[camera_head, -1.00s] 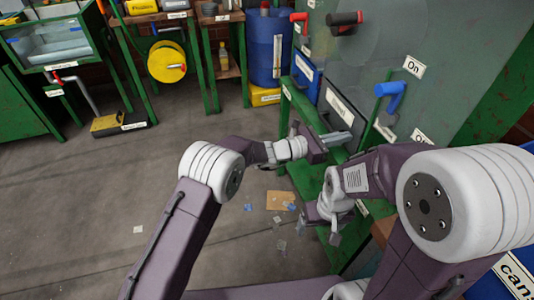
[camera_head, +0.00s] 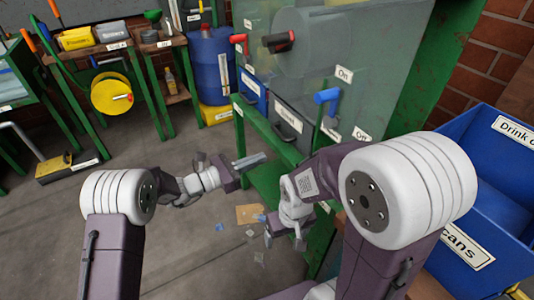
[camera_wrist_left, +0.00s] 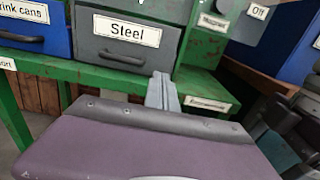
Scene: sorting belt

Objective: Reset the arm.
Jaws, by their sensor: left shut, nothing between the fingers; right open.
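My left gripper (camera_head: 249,161) is held out beside the green bench in the head view. Its grey fingers are together with nothing between them. They also show closed in the left wrist view (camera_wrist_left: 162,93), in front of the grey drawer labelled Steel (camera_wrist_left: 125,38). My right gripper (camera_head: 284,240) hangs lower, fingers pointing down and apart, empty, beside the bench's lower part. My right forearm hides part of the bench behind it.
The green bench (camera_head: 258,122) stands close to both grippers, below a machine with a blue handle (camera_head: 327,100) and a red handle (camera_head: 240,40). A blue bin labelled cans (camera_head: 500,215) is at right. A brown piece (camera_head: 249,214) and scraps lie on the floor. Open floor is at left.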

